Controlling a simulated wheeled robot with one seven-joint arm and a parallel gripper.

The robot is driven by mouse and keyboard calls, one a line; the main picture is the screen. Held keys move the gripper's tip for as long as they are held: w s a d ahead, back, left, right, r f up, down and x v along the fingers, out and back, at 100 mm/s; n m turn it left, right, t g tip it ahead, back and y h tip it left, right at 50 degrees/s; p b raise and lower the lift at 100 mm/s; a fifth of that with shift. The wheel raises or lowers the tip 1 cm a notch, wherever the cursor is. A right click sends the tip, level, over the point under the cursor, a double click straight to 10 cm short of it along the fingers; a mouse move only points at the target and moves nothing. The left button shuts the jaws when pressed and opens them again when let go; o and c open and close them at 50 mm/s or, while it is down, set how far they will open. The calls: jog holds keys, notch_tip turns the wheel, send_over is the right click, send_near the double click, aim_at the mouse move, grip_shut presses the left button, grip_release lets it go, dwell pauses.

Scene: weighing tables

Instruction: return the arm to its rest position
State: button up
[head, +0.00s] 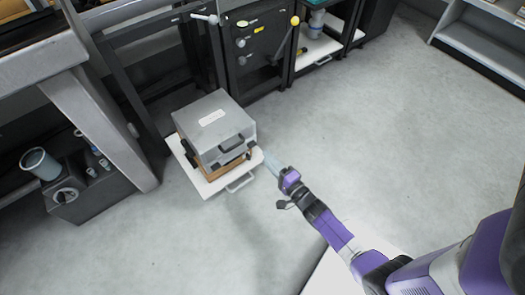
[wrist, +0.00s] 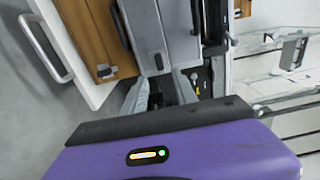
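My purple arm reaches out from the lower right in the head view. My gripper (head: 270,163) is beside the front right corner of a grey case (head: 208,108), low over the floor. In the wrist view the two pale fingers of my gripper (wrist: 160,92) stand apart, with the grey case (wrist: 146,22) just beyond them. I see nothing held between them. Whether a finger touches the case I cannot tell.
The case rests on a brown wooden box (head: 229,171), which stands on a white board with a handle (head: 203,187). Black racks (head: 258,45) stand behind. Bare floor (head: 370,130) lies to the right.

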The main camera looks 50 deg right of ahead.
jog(key=shift+s+a, duration=0.15)
jog(key=shift+s, duration=0.35)
dwell(0.3)
